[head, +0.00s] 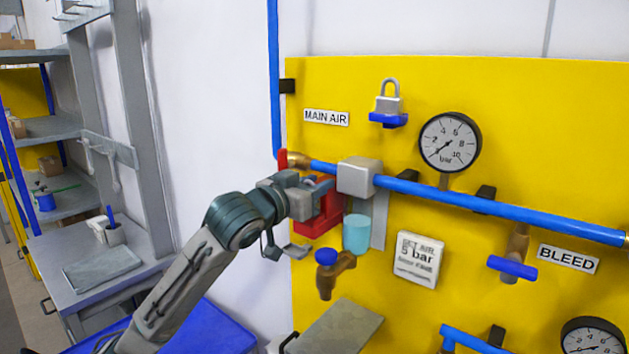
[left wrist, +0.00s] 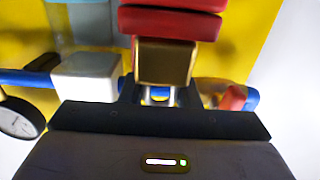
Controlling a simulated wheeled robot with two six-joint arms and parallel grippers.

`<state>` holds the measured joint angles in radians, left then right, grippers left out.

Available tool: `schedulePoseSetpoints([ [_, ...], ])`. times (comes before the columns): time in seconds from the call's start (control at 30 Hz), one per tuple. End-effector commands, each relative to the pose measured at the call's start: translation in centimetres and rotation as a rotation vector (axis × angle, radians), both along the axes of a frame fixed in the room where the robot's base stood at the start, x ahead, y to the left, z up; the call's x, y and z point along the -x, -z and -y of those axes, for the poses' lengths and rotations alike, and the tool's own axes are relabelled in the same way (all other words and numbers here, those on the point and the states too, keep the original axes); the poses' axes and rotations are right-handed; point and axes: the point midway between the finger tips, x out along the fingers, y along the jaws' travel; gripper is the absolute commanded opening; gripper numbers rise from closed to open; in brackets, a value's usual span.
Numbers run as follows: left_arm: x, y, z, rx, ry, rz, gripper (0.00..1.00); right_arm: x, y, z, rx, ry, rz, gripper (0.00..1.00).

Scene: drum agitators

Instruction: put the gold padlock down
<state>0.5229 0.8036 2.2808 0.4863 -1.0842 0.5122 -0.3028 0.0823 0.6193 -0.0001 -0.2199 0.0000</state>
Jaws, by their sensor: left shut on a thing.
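The gold padlock (left wrist: 164,62) shows in the left wrist view as a brownish gold block with a metal shackle, held at the jaws of my left gripper (left wrist: 160,93). In the head view my left gripper (head: 318,188) is at the panel, just left of the grey valve block, and hides the padlock. A red block (head: 320,218) is by the gripper; the left wrist view shows red parts (left wrist: 171,22) right beside the padlock. I cannot tell whether they touch. My right gripper is not in view.
The yellow panel (head: 520,120) carries a blue pipe (head: 500,210), a gauge (head: 449,142), a light blue cup-like part (head: 356,234) and a brass tap (head: 326,278). A grey padlock (head: 388,104) sits on a blue holder. A grey shelf (head: 335,330) juts out below.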

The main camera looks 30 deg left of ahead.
Motion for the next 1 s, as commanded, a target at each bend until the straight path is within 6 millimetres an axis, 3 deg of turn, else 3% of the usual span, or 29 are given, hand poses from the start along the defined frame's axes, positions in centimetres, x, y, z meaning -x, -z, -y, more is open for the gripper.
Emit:
schedulePoseSetpoints([
  [0.13,0.0,0.9,0.0,-0.002,-0.001,-0.004,0.00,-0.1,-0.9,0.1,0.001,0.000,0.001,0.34],
  [0.53,0.0,1.4,0.0,-0.001,-0.001,-0.001,0.00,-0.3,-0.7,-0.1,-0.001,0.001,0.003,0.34],
  [0.57,0.0,1.5,0.0,-0.001,-0.001,-0.001,0.31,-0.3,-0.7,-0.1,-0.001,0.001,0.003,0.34],
  [0.67,0.0,1.4,0.0,-0.001,-0.001,-0.001,0.50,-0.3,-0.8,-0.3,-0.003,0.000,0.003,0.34],
  [1.0,0.0,1.2,0.0,-0.002,-0.001,-0.001,0.51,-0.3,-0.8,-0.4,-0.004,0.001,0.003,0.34],
])
